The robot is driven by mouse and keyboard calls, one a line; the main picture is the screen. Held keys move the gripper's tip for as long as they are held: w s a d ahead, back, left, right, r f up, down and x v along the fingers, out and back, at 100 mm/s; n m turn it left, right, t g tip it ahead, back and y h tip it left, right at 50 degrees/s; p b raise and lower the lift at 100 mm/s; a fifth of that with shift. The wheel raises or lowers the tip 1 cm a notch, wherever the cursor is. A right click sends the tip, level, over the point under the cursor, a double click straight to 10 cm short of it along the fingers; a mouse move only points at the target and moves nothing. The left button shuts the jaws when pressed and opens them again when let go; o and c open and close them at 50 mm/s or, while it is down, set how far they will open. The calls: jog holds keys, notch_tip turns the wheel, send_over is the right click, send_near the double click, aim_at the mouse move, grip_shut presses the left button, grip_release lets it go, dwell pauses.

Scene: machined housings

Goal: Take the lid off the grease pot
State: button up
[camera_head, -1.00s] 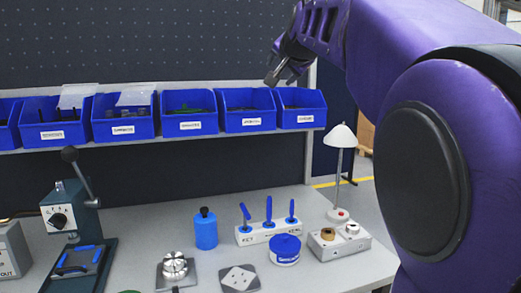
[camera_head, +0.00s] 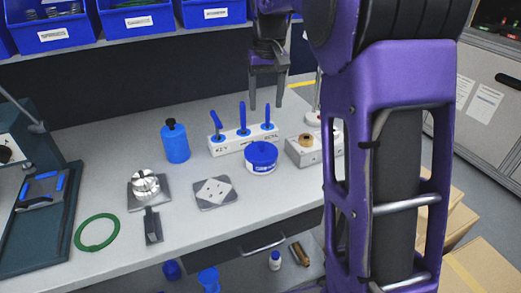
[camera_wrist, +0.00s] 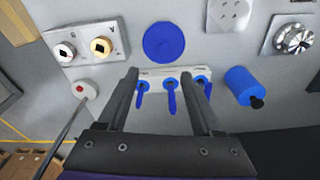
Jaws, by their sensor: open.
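The grease pot (camera_head: 262,166) is a short white tub with a label, standing on the grey workbench in front of the tool rack. Its blue lid (camera_head: 261,153) is on top. In the wrist view the round blue lid (camera_wrist: 165,41) shows from above, beyond my fingertips. My gripper (camera_head: 266,107) is open and empty, pointing down above the back of the bench, behind the pot and higher than it. In the wrist view its two fingers (camera_wrist: 160,72) stand apart, with the rack's blue handles between and below them.
A white rack (camera_head: 241,142) with three blue-handled tools stands just behind the pot. A two-hole block (camera_head: 305,152) is close on its right, a plate (camera_head: 214,192) front left, and a blue bottle (camera_head: 175,143) further left. A lamp base (camera_wrist: 84,90) is near. Blue bins (camera_head: 138,16) hang above.

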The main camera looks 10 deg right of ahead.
jog(key=b, duration=0.1)
send_over(261, 143)
jog(key=f, duration=0.5)
jog(key=s+f, duration=0.1)
jog(key=f, duration=0.2)
jog(key=shift+d+f, duration=0.2)
jog(key=shift+d, duration=0.2)
jog(key=shift+w+a+f+b, duration=0.15)
jog(key=shift+f+b, duration=0.1)
jog(key=shift+f, duration=0.6)
jog(key=shift+w+a+f+b, duration=0.1)
jog(key=shift+f+b, duration=0.1)
jog(key=shift+f, duration=0.7)
jog(key=shift+w+a+f+b, duration=0.15)
jog(key=shift+f+b, duration=0.1)
jog(key=shift+f, duration=0.6)
grip_shut()
